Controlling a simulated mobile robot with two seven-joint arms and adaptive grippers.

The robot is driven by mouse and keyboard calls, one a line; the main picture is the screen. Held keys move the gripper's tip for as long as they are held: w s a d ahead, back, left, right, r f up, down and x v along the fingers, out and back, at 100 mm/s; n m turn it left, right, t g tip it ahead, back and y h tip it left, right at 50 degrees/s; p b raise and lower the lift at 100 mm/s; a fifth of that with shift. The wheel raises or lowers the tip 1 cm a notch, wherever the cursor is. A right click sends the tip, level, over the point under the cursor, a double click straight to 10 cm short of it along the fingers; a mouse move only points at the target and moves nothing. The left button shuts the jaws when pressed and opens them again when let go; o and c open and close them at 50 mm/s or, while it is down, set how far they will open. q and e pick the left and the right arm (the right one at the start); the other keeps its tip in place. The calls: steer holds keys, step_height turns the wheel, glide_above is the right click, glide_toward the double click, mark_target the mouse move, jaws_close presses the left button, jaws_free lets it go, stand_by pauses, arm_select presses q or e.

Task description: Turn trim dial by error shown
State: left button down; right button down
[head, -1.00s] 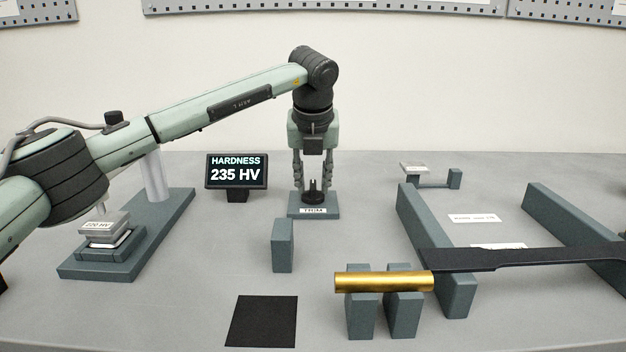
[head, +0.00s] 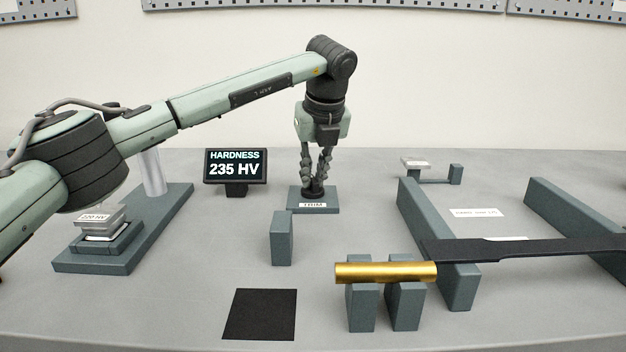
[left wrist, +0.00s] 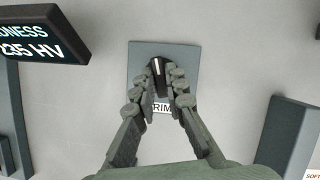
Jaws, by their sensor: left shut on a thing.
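The trim dial is a black knob (left wrist: 158,68) on a grey-green base plate (head: 299,207) labelled TRIM. My left gripper (head: 313,184) points down over the plate, its fingers closed around the knob; the left wrist view shows the fingertips (left wrist: 159,75) on either side of it. The knob's white mark shows between the fingers. The display (head: 236,168) reads HARDNESS 235 HV. The hardness block (head: 97,217) at the left carries a label that seems to read 220 HV. My right gripper is not in view.
A grey upright block (head: 282,238) stands in front of the plate. A brass cylinder (head: 385,272) rests on two blocks. A dark bar (head: 530,250) lies across two long rails (head: 440,250). A black square (head: 260,315) lies at the front.

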arm_select(q)
steer(key=n+y, duration=0.1)
steer(key=n, duration=0.1)
steer(key=shift+d+n, duration=0.1)
steer(key=shift+n, duration=0.2)
steer(key=shift+w+n+g+y, duration=0.1)
steer(key=shift+n+g+y, duration=0.2)
steer(key=shift+n, duration=1.1)
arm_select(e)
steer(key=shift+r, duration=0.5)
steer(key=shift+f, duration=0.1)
arm_select(q)
steer(key=c, duration=1.6)
jaws_free()
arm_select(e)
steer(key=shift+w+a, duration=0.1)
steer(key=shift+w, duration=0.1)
arm_select(q)
steer(key=shift+o, duration=0.2)
steer(key=shift+d+r, duration=0.1)
steer(key=shift+r, duration=0.15)
steer(key=v, duration=1.1)
steer(key=shift+d+r, duration=0.2)
steer(key=shift+r, duration=0.1)
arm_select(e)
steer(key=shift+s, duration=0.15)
